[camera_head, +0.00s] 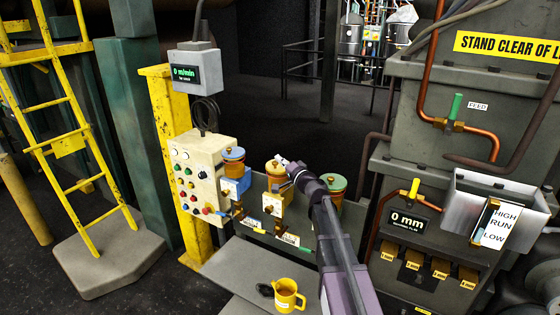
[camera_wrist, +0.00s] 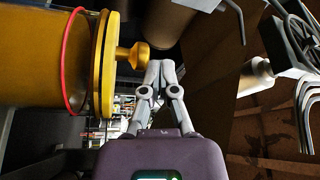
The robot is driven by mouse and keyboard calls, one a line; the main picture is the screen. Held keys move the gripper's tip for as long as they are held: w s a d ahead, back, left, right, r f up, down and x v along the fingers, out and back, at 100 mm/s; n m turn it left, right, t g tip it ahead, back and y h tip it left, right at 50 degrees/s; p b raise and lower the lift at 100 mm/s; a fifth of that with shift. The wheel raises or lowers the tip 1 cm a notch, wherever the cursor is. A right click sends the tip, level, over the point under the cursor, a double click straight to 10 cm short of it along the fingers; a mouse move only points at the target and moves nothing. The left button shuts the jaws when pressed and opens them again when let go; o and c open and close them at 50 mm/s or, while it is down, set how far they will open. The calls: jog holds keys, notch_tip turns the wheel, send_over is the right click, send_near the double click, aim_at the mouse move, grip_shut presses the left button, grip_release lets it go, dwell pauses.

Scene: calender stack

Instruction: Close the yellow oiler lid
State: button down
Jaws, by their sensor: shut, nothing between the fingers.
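The yellow oiler (camera_head: 276,182) is the middle one of three on the grey stand, with its yellow lid (camera_head: 273,164) on top. In the wrist view the amber oiler body (camera_wrist: 35,60) lies sideways at the left, with a red ring near its rim. The yellow lid (camera_wrist: 104,62) with its knob (camera_wrist: 132,54) shows at the rim; I cannot tell whether it is fully seated. My gripper (camera_wrist: 160,66) is shut and empty, its fingertips just beside the knob. In the head view my gripper (camera_head: 283,162) is at the lid's right side.
The blue-lidded oiler (camera_head: 233,164) stands to the left and the green-lidded oiler (camera_head: 334,190) close to the right, partly behind my arm. A control box (camera_head: 195,180) is at the left. A yellow mug (camera_head: 287,296) stands on the lower plate.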

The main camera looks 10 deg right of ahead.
jog(key=shift+s+a+f, duration=0.15)
jog(key=shift+s+f, duration=0.05)
jog(key=shift+s, duration=0.05)
dwell(0.3)
jog(key=shift+r, duration=0.1)
